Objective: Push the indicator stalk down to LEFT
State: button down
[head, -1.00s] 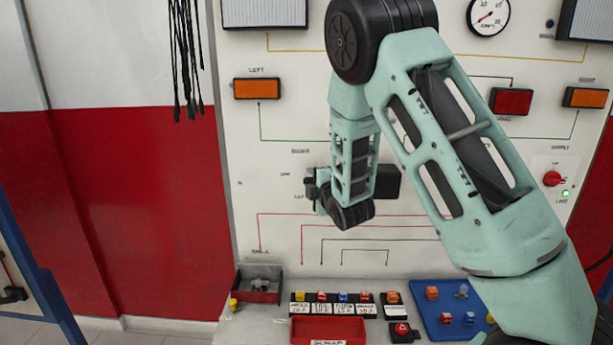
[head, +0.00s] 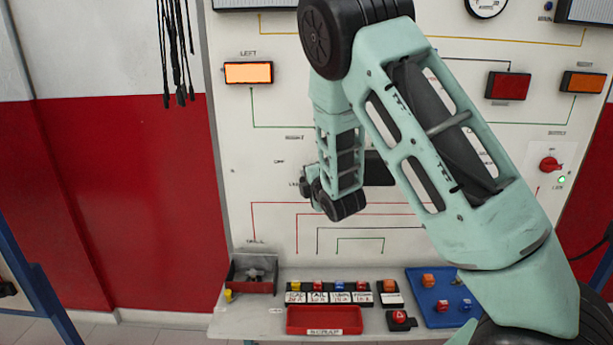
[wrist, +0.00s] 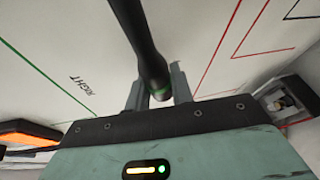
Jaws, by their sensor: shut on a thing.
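The indicator stalk (wrist: 143,45) is a black rod with a green band near its tip, in the wrist view. My gripper (wrist: 158,88) has its two grey fingers on either side of the stalk's end and is shut on it. In the head view my gripper is mostly hidden by my own wrist, level with the lowest of three small labels beside it. The LEFT lamp (head: 248,72) at the upper left of the panel glows bright orange. A dark block (head: 378,168) shows partly behind my arm.
A shelf below the panel (head: 240,210) holds a dark bin (head: 252,274), a red SCRAP tray (head: 323,320), a row of small coloured parts and a blue mat (head: 422,312). Black cables (head: 175,55) hang at the upper left. Another orange lamp (head: 582,82) at right is unlit.

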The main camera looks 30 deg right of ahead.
jog(key=shift+s+d+f+n+g, duration=0.2)
jog(key=shift+f+n, duration=0.1)
jog(key=shift+f, duration=0.25)
jog(key=shift+s+d+f+n+g, duration=0.1)
jog(key=shift+f+n+g, duration=0.15)
jog(key=shift+f, duration=0.25)
jog(key=shift+h, duration=0.3)
jog(key=c, duration=1.2)
grip_release()
jog(key=shift+r, duration=0.1)
